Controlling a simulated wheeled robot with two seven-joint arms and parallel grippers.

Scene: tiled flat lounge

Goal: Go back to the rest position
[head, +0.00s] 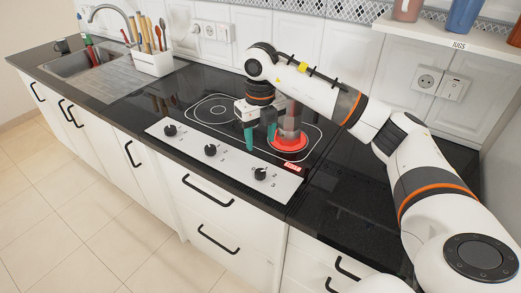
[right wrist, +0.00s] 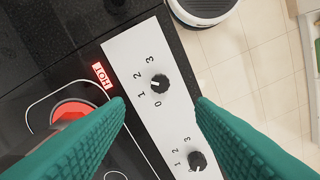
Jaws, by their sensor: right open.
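My right gripper (head: 260,135) is over the front part of the black hob (head: 197,107), near its knob panel, with its teal fingers pointing down. The fingers are apart and nothing shows between them. In the right wrist view the right gripper (right wrist: 160,100) has one finger on each side, with the white knob panel (right wrist: 125,47) and a black knob (right wrist: 159,83) visible below the gap. The gripper does not appear to touch the knob. My left gripper is not in view.
A hob ring (head: 287,145) glows red beside the fingers, with a grey-brown vessel (head: 290,118) on it. A red HOT sign (head: 292,166) is lit. A utensil holder (head: 152,62) and sink (head: 80,62) are at left; a shelf with jugs (head: 450,38) is above right.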

